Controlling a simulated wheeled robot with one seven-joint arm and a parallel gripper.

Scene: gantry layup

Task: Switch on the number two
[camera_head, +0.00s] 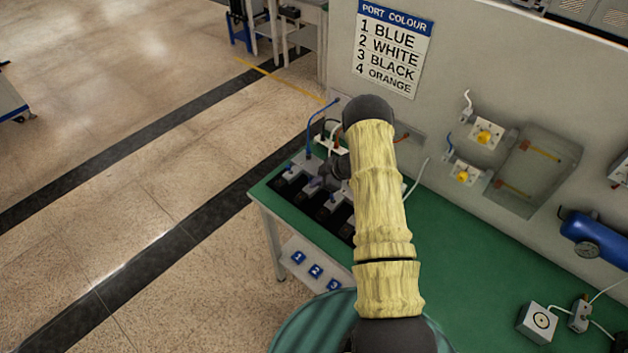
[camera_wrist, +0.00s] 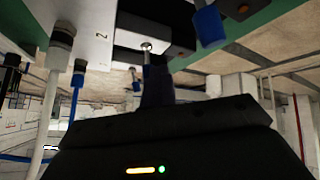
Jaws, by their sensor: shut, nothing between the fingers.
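A row of switch modules (camera_head: 286,191) stands at the left end of the green bench, partly hidden by my arm. In the head view, my gripper (camera_head: 320,180) is over the modules. The lever's on or off position is unclear.
A sign (camera_head: 392,47) lists port colours: 1 blue, 2 white, 3 black, 4 orange. A blue cylinder (camera_head: 594,238) is on the wall at right. The green bench top (camera_head: 470,260) is mostly clear right of my arm.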

